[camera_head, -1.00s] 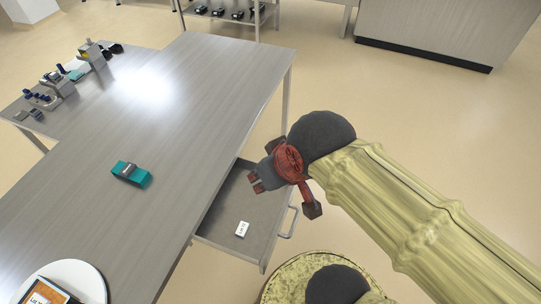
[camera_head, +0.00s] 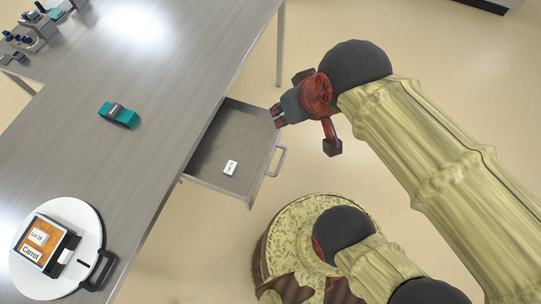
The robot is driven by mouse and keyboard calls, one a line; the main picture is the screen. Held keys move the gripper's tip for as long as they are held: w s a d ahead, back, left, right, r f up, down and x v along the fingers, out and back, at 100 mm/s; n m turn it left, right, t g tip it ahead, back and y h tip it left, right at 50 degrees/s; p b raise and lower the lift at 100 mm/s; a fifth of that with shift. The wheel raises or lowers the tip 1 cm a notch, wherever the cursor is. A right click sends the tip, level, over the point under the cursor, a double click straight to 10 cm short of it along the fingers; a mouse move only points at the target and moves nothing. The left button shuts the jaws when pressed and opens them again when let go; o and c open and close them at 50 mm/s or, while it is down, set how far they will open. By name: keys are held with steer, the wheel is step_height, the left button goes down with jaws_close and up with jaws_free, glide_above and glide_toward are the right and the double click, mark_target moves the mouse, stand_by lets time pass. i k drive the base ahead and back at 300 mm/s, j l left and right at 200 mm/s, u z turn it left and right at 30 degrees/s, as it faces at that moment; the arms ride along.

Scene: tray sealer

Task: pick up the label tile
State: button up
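A small white label tile (camera_head: 230,168) with dark print lies flat on the floor of the open drawer (camera_head: 213,150), towards its front. The print is too small to read surely. Another white tile marked with a lot number (camera_head: 39,236) lies on the orange carrot pack (camera_head: 32,252) on the round white plate at lower left. My gripper (camera_head: 278,116) is above the drawer's far right side, up and right of the drawer's tile and apart from it. It holds nothing that I can see; its finger gap is too small to judge.
The grey table (camera_head: 150,110) stands left of the drawer, with a teal block-like device (camera_head: 118,114) on it. The round white plate (camera_head: 85,218) has a black handle. Small apparatus (camera_head: 35,35) stands at the far left. The drawer handle (camera_head: 276,161) sticks out right.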

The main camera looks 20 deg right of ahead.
mark_target(38, 237)
steer(key=j+u, duration=0.1)
steer(key=u, duration=0.3)
steer(key=i+j+u, duration=0.1)
steer(key=u, duration=0.25)
steer(key=j+u, duration=0.1)
steer(key=u, duration=0.3)
steer(key=i+u, duration=0.15)
steer(key=u, duration=0.2)
